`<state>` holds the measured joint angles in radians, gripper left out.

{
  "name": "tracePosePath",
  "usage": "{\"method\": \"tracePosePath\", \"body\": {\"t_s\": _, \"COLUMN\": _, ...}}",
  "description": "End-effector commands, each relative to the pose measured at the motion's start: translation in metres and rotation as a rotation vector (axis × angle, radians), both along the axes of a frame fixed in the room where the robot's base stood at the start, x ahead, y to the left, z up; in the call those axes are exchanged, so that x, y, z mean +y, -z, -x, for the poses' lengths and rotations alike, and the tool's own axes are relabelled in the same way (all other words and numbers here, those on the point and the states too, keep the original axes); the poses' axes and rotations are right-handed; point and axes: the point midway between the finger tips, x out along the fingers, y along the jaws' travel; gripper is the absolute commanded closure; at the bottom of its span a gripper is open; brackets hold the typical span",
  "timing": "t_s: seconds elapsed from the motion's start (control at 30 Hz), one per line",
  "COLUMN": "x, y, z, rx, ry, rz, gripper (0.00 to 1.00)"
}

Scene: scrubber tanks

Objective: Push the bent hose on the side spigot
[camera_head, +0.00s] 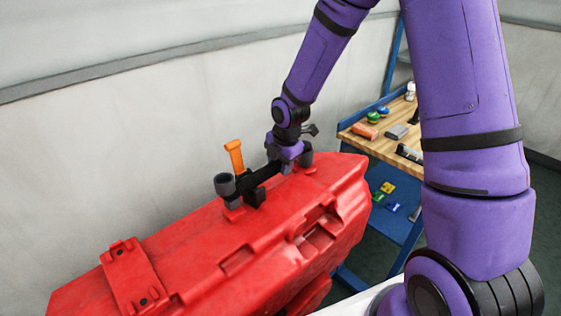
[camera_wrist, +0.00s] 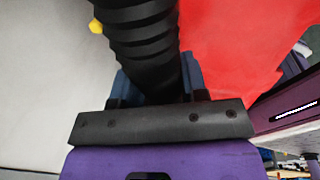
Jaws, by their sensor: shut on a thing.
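The big red tank (camera_head: 200,250) lies along the wall. On its top stands a black fitting (camera_head: 262,180) with an orange handle (camera_head: 235,155) pointing up and a dark grey round collar (camera_head: 225,184) at its left end. My gripper (camera_head: 288,158) is at the right end of this fitting, low over the tank. In the wrist view my gripper (camera_wrist: 158,85) is shut on the black ribbed hose (camera_wrist: 140,40), which runs up out of the picture between the blue fingers. The hose's ends and the side spigot cannot be made out clearly; my gripper covers that area.
A wooden-topped blue bench (camera_head: 385,140) with several small parts stands behind the tank at right, with more items on its lower shelf (camera_head: 385,205). The white wall (camera_head: 120,130) is close behind the tank. A red bracket (camera_head: 130,275) sits on the tank at left.

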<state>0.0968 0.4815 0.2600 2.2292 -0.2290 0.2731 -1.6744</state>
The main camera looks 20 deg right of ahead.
Motion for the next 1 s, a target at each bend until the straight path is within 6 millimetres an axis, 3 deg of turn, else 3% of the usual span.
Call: {"method": "tracePosePath", "body": {"t_s": 1.0, "x": 0.0001, "y": 0.0101, "z": 0.0002, "rx": 0.001, "ry": 0.000, "rz": 0.000, "gripper": 0.89}}
